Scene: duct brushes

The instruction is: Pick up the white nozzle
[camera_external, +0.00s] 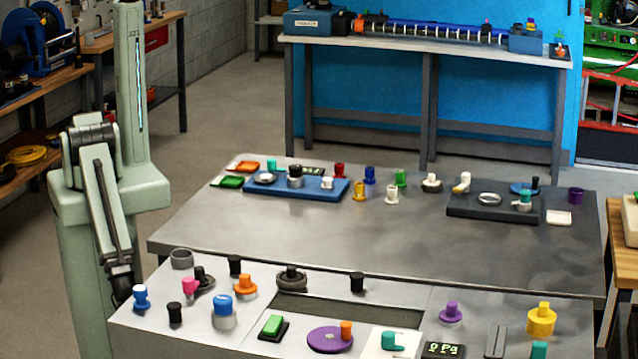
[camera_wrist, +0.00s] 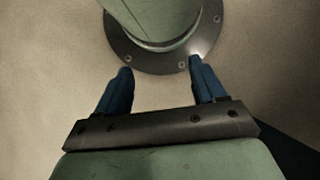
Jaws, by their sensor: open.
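Several pale pieces could be the white nozzle, and I cannot tell which it is. A white, stepped piece (camera_external: 392,195) stands upright at the back middle of the grey table. A cream-white piece with a yellowish base (camera_external: 462,183) sits on the dark tray at the back right. A small white piece (camera_external: 327,183) is on the blue tray at the back left. My gripper (camera_wrist: 160,65) is open and empty in the wrist view, its two blue fingers apart above bare floor and my own base. It is far from these pieces.
A blue tray (camera_external: 335,193) and a dark tray (camera_external: 470,212) hold other parts. The middle of the grey table (camera_external: 300,235) is clear.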

